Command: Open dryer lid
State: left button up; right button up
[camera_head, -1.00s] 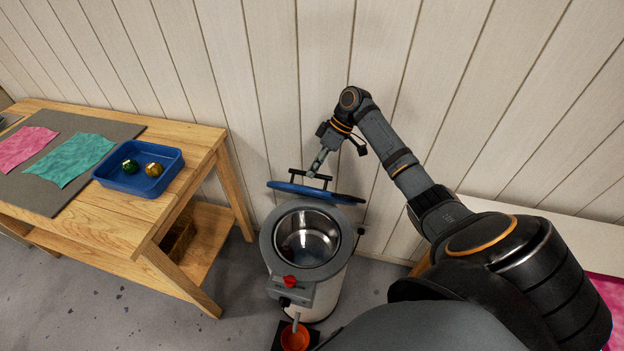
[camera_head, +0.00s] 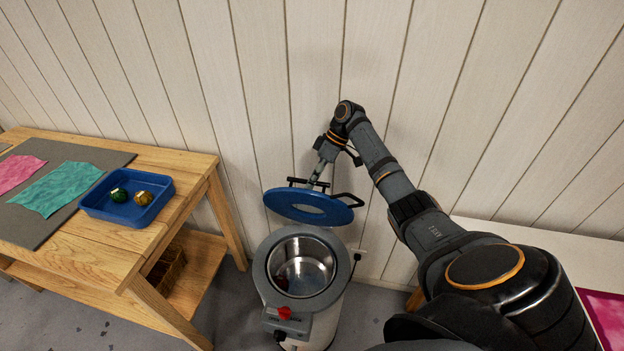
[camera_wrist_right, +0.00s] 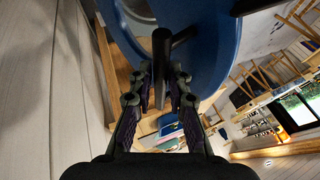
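The dryer (camera_head: 262,275) is a grey-rimmed, pale-sided cylinder on the floor by the wall. Its round steel drum (camera_head: 302,266) is uncovered and visible from above. The blue lid (camera_head: 283,203), a disc with a light centre, is raised above the drum's back edge, tilted and clear of the opening. A black bar handle shows behind it. My right gripper (camera_head: 316,180) reaches the handle from above. In the right wrist view, its fingers (camera_wrist_right: 161,92) are closed in on the black handle (camera_wrist_right: 160,58), with the blue lid (camera_wrist_right: 228,45) around it. My left gripper is out of view.
A wooden table (camera_head: 110,262) stands left, bearing a grey mat (camera_head: 105,157) with pink and teal cloths and a blue tray (camera_head: 160,207) with two balls. The plank wall (camera_head: 265,90) is close behind the lid. A red knob (camera_head: 285,312) is on the dryer's front.

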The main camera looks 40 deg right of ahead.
jog(key=shift+o, duration=1.2)
jog(key=shift+w+d+f, duration=0.15)
jog(key=shift+w+f, duration=0.05)
jog(key=shift+f, duration=0.05)
jog(key=shift+o, duration=0.4)
jog(key=shift+w+d, duration=0.15)
jog(key=shift+w, duration=0.05)
jog(key=v, duration=0.7)
jog(key=shift+r, duration=0.3)
jog(key=shift+s, duration=0.1)
